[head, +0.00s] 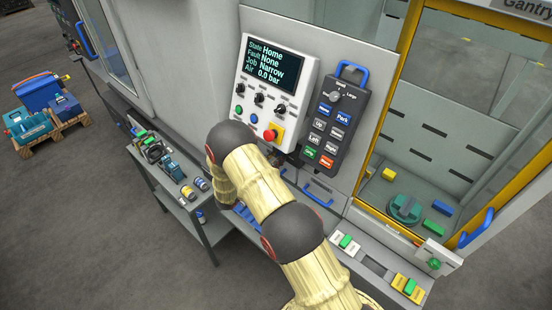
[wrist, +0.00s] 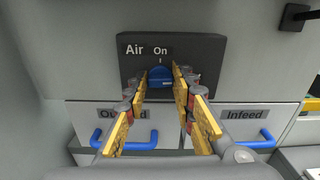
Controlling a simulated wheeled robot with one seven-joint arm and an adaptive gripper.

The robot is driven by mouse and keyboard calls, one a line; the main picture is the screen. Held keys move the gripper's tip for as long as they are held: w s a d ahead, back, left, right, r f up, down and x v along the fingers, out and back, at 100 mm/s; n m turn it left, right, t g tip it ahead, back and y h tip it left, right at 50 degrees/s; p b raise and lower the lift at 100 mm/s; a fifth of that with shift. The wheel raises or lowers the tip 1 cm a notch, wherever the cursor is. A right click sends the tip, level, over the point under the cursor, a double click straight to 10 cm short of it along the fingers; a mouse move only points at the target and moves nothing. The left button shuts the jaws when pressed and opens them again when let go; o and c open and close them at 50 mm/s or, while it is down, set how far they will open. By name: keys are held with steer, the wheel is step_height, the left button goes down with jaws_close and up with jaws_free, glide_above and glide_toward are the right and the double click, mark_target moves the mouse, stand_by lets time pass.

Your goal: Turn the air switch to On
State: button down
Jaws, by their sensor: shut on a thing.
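The air switch (wrist: 160,77) is a blue knob on a dark plate labelled "Air" and "On" in the wrist view. My gripper (wrist: 161,72) has its yellow fingers shut on the knob, one on each side. A short mark lies between the word "On" and the knob. I cannot clearly tell which way the knob points. In the head view, my arm hides the switch and my gripper. The panel screen (head: 272,64) there reads State Home, Fault None, Job Narrow, Air 0.0 bar.
Two drawers with blue handles, one labelled Infeed (wrist: 245,115), lie below the switch. In the head view, a black pendant (head: 331,120) hangs beside the control panel. A grey side table (head: 183,195) with tools stands left of my arm. A yellow-framed window is at the right.

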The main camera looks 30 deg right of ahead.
steer(key=n, duration=0.4)
steer(key=shift+w+n+b, duration=0.15)
steer(key=shift+n+b, duration=0.15)
steer(key=shift+n, duration=0.1)
steer(key=n, duration=0.4)
steer(key=shift+a, duration=0.1)
steer(key=n, duration=0.5)
steer(key=shift+w+p, duration=0.1)
steer(key=shift+p, duration=0.3)
steer(key=shift+f+n, duration=0.2)
steer(key=shift+n, duration=1.6)
steer(key=c, duration=1.5)
jaws_free()
